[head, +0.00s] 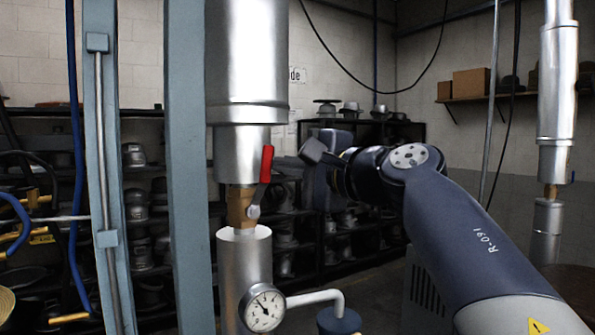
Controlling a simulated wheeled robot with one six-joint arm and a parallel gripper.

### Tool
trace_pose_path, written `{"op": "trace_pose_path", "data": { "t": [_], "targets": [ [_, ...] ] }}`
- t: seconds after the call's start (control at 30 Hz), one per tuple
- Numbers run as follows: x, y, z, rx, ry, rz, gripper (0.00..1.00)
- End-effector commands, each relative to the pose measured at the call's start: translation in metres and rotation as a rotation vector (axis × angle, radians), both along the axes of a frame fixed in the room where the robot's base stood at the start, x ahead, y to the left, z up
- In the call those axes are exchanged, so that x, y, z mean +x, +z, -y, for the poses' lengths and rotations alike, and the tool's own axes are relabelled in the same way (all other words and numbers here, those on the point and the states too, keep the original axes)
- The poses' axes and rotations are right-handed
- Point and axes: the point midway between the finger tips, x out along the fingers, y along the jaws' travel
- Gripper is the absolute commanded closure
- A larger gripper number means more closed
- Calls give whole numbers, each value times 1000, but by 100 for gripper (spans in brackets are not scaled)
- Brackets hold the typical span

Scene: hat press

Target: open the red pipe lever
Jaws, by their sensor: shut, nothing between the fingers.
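The red pipe lever (267,163) stands nearly upright on a brass valve (240,207), between the upper and lower parts of a thick silver pipe (243,274). Its lower end joins the valve at a pale pivot. My gripper (308,152) is just right of the lever's upper part in the head view.
A round gauge (263,307) sits on the lower pipe, with a side pipe (315,297) running right. Blue-grey steel posts (187,200) stand at left. Dark shelves (375,190) of hat moulds are behind. Another silver pipe (557,85) stands at far right.

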Motion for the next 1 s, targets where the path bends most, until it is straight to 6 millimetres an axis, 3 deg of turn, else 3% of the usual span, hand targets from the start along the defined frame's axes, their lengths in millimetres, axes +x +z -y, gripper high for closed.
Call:
{"op": "trace_pose_path", "data": {
  "t": [1.0],
  "targets": [
    [-5, 4, -9, 3, 0, -2, 100]
  ]
}}
